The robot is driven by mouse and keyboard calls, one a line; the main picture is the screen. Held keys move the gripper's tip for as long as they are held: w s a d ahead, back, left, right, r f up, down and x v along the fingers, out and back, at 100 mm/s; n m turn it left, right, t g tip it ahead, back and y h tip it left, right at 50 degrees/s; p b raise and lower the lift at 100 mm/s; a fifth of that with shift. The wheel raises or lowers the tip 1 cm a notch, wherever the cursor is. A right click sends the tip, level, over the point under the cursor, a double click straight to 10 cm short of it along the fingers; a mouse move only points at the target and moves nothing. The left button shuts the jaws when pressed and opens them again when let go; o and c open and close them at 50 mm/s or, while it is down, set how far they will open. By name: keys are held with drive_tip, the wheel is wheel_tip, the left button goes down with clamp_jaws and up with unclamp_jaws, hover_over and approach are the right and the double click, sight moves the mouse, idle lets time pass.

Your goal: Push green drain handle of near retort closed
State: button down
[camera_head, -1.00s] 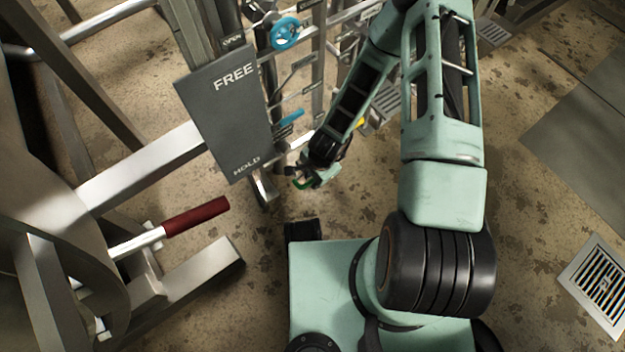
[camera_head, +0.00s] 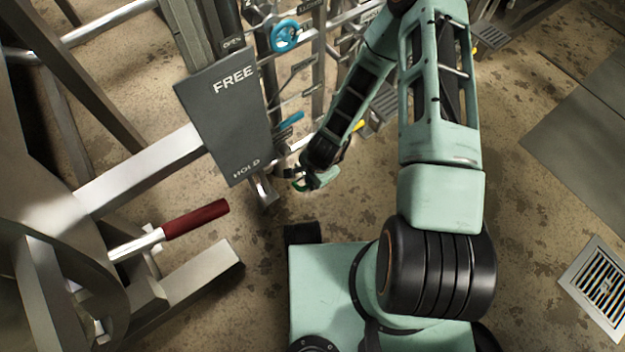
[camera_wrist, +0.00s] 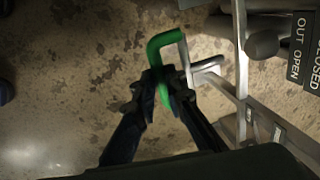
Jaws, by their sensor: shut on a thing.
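The green drain handle (camera_wrist: 163,42) shows in the wrist view as a bent green bar at the upper middle. Its lower part runs down between the fingertips of my gripper (camera_wrist: 162,84), which are shut on it. A bare metal lever or pipe end (camera_wrist: 206,67) lies just right of the handle. In the head view my gripper (camera_head: 298,180) is low beside the pipe frame, with only a small bit of green showing at it. Most of the handle is hidden there by my gripper.
A grey FREE/HOLD plate (camera_head: 222,115) and a red-gripped lever (camera_head: 196,219) stand left of my arm. A blue handwheel (camera_head: 286,35) and blue handle (camera_head: 291,121) sit on the pipe frame. A sign (camera_wrist: 305,50) reads OUT OPEN and CLOSED.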

drive_tip(key=w+a+p, duration=0.1)
drive_tip(key=w+a, duration=0.3)
drive_tip(key=w, duration=0.2)
drive_tip(key=shift+w+a, duration=0.2)
drive_tip(key=shift+w, duration=0.2)
drive_tip(key=shift+r, duration=0.1)
drive_tip(key=c, duration=2.3)
unclamp_jaws()
drive_tip(key=shift+o, duration=0.3)
drive_tip(key=shift+s, duration=0.1)
wheel_tip(320, 180, up, 12)
drive_tip(key=s+d, duration=0.1)
drive_tip(key=s, duration=0.1)
drive_tip(key=shift+d+f, duration=0.15)
drive_tip(key=shift+f, duration=0.05)
